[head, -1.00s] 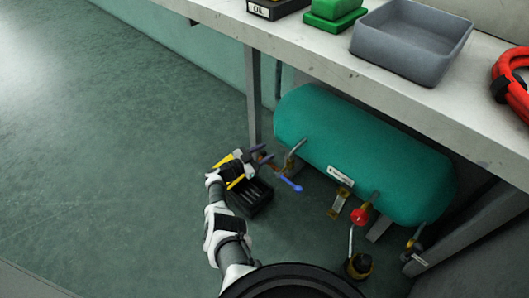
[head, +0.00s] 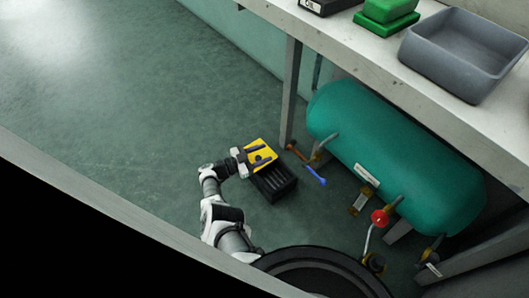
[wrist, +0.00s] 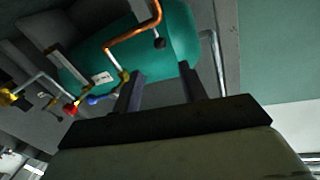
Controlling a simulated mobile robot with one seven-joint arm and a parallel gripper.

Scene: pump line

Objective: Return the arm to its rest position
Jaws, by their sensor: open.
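My white and grey arm reaches up from the bottom of the head view and is bent, not folded in.
The teal tank (head: 395,155) lies under the workbench (head: 430,50), with a red-knobbed valve (head: 379,218) and a blue-handled lever (head: 316,175) at its front. A grey bin (head: 462,52) and green box (head: 386,16) stand on the bench. Floor to the left is clear.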

